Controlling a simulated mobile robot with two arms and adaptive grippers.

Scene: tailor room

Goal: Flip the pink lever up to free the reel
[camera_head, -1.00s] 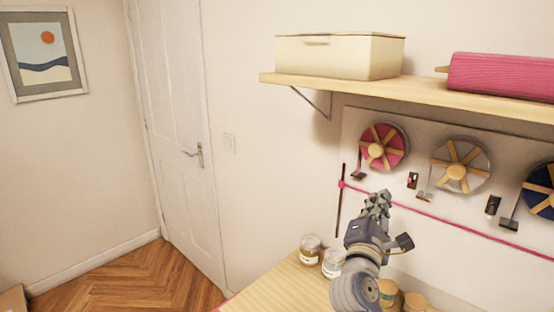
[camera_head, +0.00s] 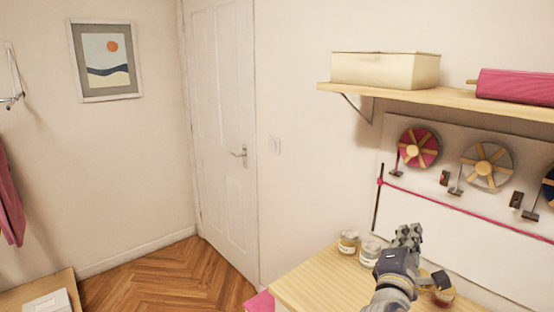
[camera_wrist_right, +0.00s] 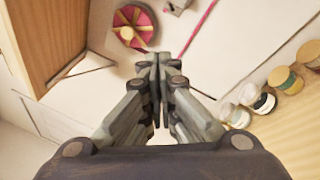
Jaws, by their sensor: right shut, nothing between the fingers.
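The pink reel (camera_head: 419,148) with wooden spokes hangs on the white wall panel. It also shows in the right wrist view (camera_wrist_right: 134,27). Just below and right of it is a small dark fitting with a reddish piece (camera_head: 444,178); it may be the pink lever, but it is too small to tell its position. A dark bracket (camera_head: 396,173) sits at the reel's lower left. My right gripper (camera_head: 407,235) is shut and empty, below the pink reel and over the worktop, apart from the panel. Its closed fingers (camera_wrist_right: 159,65) point toward the wall. My left gripper is out of view.
A grey-white reel (camera_head: 487,166) and part of a blue reel (camera_head: 549,186) hang further right. A pink cord (camera_head: 460,207) runs across the panel. A shelf (camera_head: 400,95) overhangs the reels. Jars (camera_head: 348,242) stand on the wooden worktop (camera_head: 315,285) near my right gripper.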

